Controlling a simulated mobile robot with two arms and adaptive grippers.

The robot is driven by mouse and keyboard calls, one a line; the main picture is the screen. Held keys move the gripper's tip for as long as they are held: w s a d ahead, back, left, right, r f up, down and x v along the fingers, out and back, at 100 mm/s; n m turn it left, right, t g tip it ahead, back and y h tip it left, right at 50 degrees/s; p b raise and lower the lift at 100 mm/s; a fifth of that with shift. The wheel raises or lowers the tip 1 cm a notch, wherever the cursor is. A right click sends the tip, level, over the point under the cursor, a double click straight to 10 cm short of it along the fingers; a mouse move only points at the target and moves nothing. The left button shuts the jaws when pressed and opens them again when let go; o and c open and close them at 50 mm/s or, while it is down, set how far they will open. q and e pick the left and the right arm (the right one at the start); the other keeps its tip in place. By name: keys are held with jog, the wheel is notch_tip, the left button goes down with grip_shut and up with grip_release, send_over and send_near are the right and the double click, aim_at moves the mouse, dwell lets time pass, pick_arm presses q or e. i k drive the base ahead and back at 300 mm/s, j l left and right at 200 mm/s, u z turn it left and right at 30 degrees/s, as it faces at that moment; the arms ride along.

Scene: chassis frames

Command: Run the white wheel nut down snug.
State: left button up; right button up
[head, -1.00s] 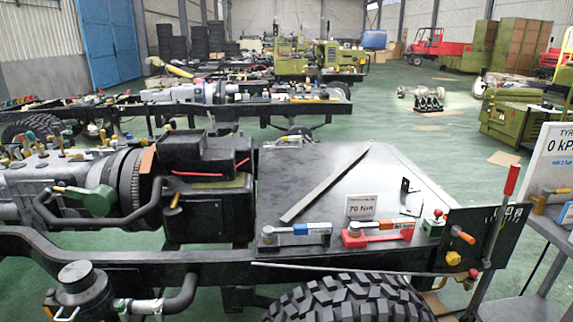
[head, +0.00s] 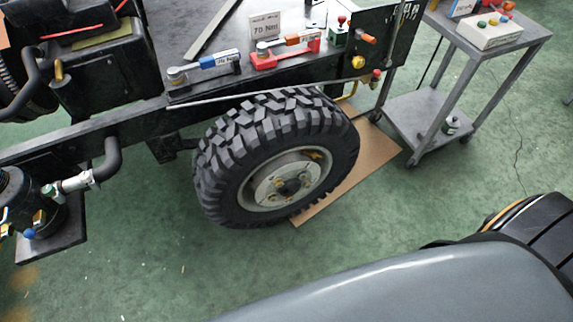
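The wheel with its black knobbly tyre (head: 232,166) stands upright beside the chassis frame, on or just over a brown board. Its pale hub (head: 276,183) faces me and has a dark centre with several small nuts or studs around it, some yellowish. I cannot make out which nut is the white one. A yellow piece (head: 314,156) sits at the upper right of the rim. Two torque wrenches lie on the chassis deck, one with a blue grip (head: 220,60) and one red with an orange grip (head: 300,40). Neither gripper shows.
A "70 Nm" sign (head: 265,26) stands behind the wrenches. A grey trolley (head: 500,48) with a white button box (head: 489,33) stands at the right. The brown board (head: 366,160) lies under the wheel. Green floor in front of the wheel is clear.

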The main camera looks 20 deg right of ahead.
aim_at(306, 184)
jog(key=z, duration=0.95)
